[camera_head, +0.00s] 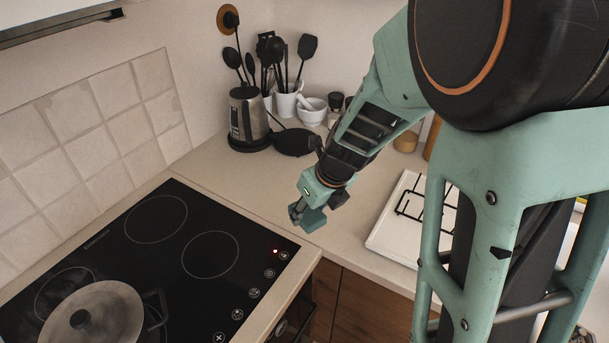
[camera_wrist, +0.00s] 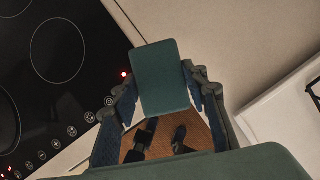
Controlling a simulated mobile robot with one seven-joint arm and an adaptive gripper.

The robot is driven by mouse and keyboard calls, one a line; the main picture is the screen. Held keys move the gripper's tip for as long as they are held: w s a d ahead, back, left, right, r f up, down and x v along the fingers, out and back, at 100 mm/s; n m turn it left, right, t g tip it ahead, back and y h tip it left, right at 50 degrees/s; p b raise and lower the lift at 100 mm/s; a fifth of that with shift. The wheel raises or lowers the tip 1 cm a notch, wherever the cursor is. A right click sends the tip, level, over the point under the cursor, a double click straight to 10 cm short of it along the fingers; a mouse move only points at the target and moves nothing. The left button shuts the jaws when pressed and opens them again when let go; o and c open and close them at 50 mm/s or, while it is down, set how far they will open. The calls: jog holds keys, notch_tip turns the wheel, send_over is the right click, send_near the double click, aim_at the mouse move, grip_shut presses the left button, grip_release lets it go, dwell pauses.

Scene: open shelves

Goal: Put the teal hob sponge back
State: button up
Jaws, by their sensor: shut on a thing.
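The teal sponge (camera_wrist: 160,72) is a flat rounded block held between the fingers of my gripper (camera_wrist: 163,95) in the wrist view. In the head view the sponge (camera_head: 314,221) hangs at the tip of my gripper (camera_head: 316,206), by the right corner of the black hob (camera_head: 168,262). The gripper is shut on it, above the counter near its front edge. The sponge appears clear of the counter, though the height is hard to judge. The hob also shows at the left of the wrist view (camera_wrist: 80,90).
A lidded pan (camera_head: 92,318) sits on the hob's near left, and a red light glows by the controls. A kettle (camera_head: 247,118), a utensil pot (camera_head: 287,104) and a mortar (camera_head: 312,112) stand at the back. A white gas hob (camera_head: 388,236) lies right. Counter (camera_head: 225,175) between is mostly bare.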

aim_at(308, 209)
jog(key=w+f+b, duration=0.6)
jog(key=shift+f, duration=0.15)
jog(key=f+b, duration=0.2)
jog(key=b, duration=0.1)
jog(key=f+b, duration=0.1)
jog(key=shift+w+f, duration=0.3)
jog(key=shift+r, duration=0.1)
jog(key=o, duration=1)
